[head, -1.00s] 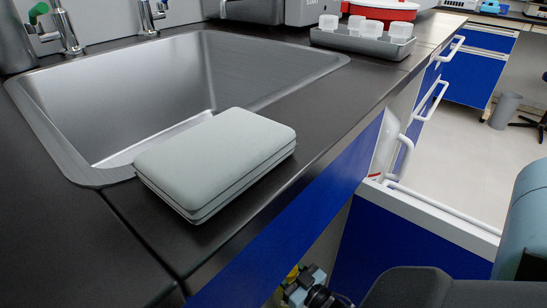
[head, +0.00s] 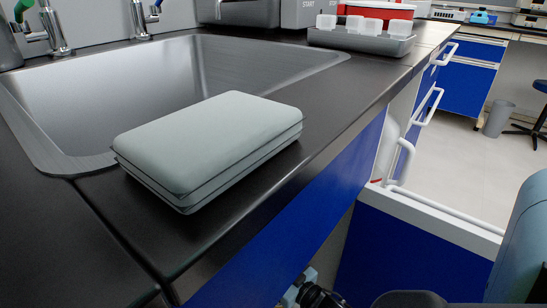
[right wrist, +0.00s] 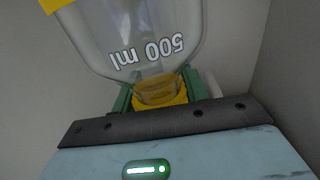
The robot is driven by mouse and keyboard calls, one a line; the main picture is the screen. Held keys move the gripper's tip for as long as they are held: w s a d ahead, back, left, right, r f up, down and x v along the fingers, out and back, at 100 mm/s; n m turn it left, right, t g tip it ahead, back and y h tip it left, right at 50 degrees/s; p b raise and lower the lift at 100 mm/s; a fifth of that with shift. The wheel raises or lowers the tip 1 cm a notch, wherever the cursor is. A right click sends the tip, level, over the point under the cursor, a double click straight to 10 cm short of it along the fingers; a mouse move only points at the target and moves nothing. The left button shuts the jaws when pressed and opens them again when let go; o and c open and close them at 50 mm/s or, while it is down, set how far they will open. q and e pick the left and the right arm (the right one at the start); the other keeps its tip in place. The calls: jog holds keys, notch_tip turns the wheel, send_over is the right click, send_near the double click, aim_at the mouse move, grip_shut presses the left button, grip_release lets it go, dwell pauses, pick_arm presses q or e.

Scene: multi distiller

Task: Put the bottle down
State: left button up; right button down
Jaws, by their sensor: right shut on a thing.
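The bottle (right wrist: 150,40) is clear, marked 500 ml, with a yellow collar (right wrist: 160,95) at its neck. It shows in the right wrist view, where the lettering appears upside down. My right gripper (right wrist: 163,92) is shut on the bottle at the yellow neck, with a green finger on each side. The bottle's far end is cut off by the frame. The bottle cannot be made out in the head view. My left gripper is not in view.
A grey-green closed case (head: 210,145) lies on the black counter (head: 85,235) beside the steel sink (head: 75,100). A grey rack (head: 360,40) stands behind. Plain grey surfaces surround the held bottle.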

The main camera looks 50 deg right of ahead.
notch_tip(320, 180, down, 2)
jog(key=shift+w+b, duration=0.1)
jog(key=shift+b, duration=1.15)
jog(key=shift+f, duration=0.1)
jog(key=shift+f, duration=0.2)
jog(key=c, duration=0.7)
grip_release()
jog(key=shift+f, duration=0.1)
jog(key=shift+c, duration=0.2)
